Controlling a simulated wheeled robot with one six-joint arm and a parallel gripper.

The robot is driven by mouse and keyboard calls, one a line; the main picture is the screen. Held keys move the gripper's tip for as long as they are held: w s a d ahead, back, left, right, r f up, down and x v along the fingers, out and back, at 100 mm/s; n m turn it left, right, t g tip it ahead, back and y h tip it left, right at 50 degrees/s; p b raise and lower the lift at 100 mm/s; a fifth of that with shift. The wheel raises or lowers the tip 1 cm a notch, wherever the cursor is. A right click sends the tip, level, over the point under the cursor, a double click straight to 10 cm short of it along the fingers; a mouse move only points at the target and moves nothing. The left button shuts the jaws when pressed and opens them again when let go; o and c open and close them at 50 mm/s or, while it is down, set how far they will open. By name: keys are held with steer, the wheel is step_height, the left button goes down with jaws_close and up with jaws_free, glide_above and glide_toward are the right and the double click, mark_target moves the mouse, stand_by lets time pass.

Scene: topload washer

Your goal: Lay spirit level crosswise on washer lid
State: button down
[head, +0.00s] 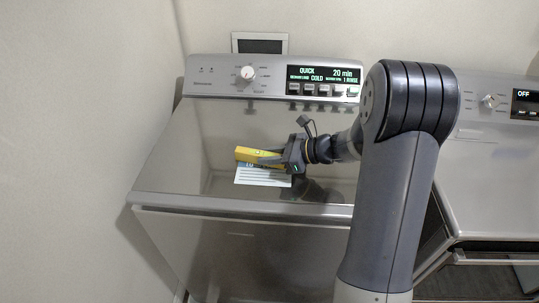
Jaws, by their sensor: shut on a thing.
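The spirit level (245,153) is a short yellow bar in the head view. My gripper (268,158) comes in from the right and is shut on it. The level sticks out to the left of the fingers, and part of it is hidden by them. Both are over the middle of the washer lid (185,155), a grey, glossy top. I cannot tell whether the level touches the lid or hangs a little above it.
A white and blue printed card (262,177) lies on the lid just below the level. The control panel (273,77) with its knob and display rises behind the lid. A second machine (490,170) stands at the right. The lid's left part is clear.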

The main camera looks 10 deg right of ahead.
steer(key=c, duration=1.1)
jaws_free()
steer(key=b+v, duration=0.1)
steer(key=v, duration=0.9)
steer(key=shift+s+d+r, duration=0.15)
steer(key=shift+d, duration=0.2)
